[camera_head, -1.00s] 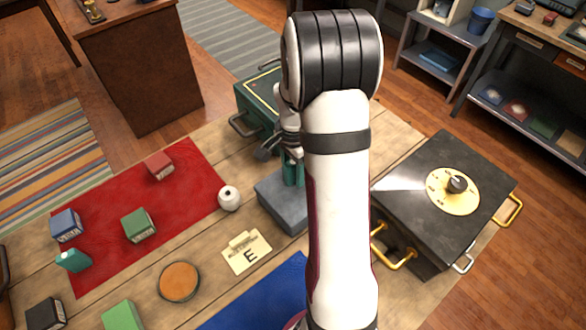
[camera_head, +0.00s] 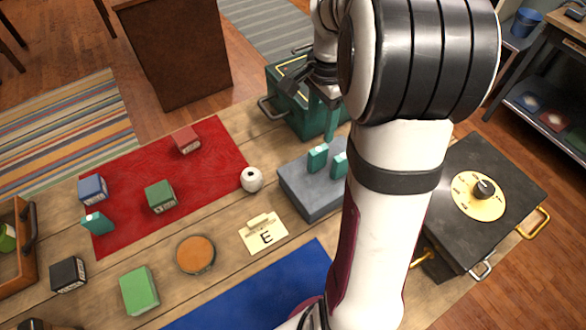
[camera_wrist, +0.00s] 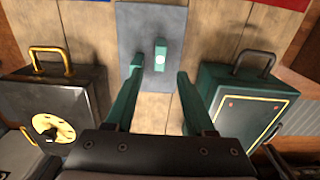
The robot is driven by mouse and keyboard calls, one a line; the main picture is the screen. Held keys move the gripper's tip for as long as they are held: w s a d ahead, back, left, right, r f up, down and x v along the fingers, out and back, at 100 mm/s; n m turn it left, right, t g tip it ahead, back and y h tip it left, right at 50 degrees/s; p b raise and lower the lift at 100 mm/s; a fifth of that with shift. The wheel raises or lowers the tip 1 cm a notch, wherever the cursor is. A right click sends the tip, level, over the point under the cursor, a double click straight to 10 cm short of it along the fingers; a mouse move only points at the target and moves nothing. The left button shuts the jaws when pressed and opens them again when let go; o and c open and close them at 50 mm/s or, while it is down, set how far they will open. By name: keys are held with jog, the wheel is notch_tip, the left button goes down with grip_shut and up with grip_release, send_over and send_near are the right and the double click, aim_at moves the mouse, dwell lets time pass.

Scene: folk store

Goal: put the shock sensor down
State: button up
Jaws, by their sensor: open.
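The shock sensor looks to be the small teal block (camera_head: 318,158) standing upright on the grey block (camera_head: 304,202). In the wrist view the sensor (camera_wrist: 160,55) shows a pale round spot and stands on the grey block (camera_wrist: 160,20). My gripper (camera_wrist: 159,76) is open, with one teal finger to each side of the sensor and clear gaps between. Its fingers sit back from the sensor. In the head view one finger of my gripper (camera_head: 334,147) shows; a teal piece beside the arm is probably the other fingertip. My arm hides part of the grey block.
A green case (camera_head: 290,113) stands behind the grey block and a black box with a yellow dial (camera_head: 480,150) stands to the right. A white ball (camera_head: 252,179), an E card (camera_head: 263,233) and a red mat (camera_head: 215,150) with small blocks lie left.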

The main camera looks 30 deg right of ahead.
jog(key=s+a+r+n+y, duration=0.1)
jog(key=s+a+r+n, duration=0.1)
jog(key=s+a+n, duration=0.45)
jog(key=s+a+r+n, duration=0.1)
jog(key=s+a+r, duration=0.15)
jog(key=a, duration=0.65)
jog(key=s+a+f+n, duration=0.3)
jog(key=s+a+n, duration=0.2)
jog(key=s, duration=0.5)
jog(key=shift+s+a+y, duration=0.15)
jog(key=shift+a+y, duration=0.25)
jog(key=shift+a, duration=0.65)
dwell(4.4)
